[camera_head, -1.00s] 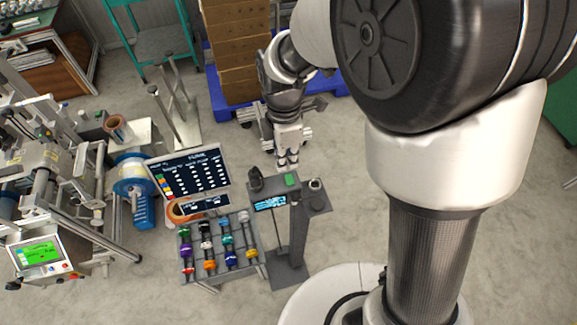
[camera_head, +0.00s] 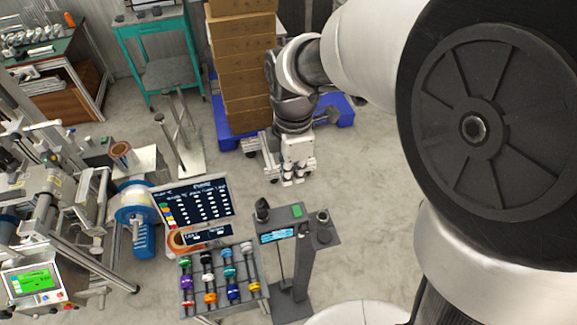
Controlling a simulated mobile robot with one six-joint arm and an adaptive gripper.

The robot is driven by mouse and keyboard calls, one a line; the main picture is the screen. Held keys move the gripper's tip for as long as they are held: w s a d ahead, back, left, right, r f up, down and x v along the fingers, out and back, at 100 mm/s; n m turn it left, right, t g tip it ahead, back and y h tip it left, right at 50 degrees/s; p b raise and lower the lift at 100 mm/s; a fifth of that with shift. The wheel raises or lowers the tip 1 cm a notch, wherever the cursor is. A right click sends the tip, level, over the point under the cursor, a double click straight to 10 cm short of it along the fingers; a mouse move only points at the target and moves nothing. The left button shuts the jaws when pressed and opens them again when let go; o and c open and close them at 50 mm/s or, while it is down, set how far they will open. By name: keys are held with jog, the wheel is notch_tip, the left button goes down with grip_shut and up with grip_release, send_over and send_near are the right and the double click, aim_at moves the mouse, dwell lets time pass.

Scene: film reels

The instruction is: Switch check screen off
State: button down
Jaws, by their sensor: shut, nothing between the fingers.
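A grey stand (camera_head: 303,265) in the lower middle carries a small lit screen (camera_head: 277,235) with cyan marks on dark. Its top also bears a green block (camera_head: 297,210), a black upright knob (camera_head: 262,206) and a round dark knob (camera_head: 322,215). I cannot tell for sure which screen is the check screen. My gripper (camera_head: 294,182) points down, shut and empty, just above the green block in the picture, with a gap between them. A second small screen (camera_head: 34,281), lit green, sits on the machine at the lower left.
A dark board (camera_head: 196,205) with rows of marks stands left of the stand, behind a rack (camera_head: 262,284) of coloured reels. Stacked cardboard boxes (camera_head: 243,70) on a blue pallet (camera_head: 345,118) are behind my gripper. Bare floor (camera_head: 370,210) lies right of the stand.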

jog(key=b, duration=0.2)
send_near(297, 211)
jog(key=f, duration=0.2)
jog(key=a+f, duration=0.1)
jog(key=f, duration=0.1)
jog(key=a+f, duration=0.1)
jog(key=f, duration=0.2)
jog(key=shift+w, duration=0.35)
jog(key=shift+r, duration=0.1)
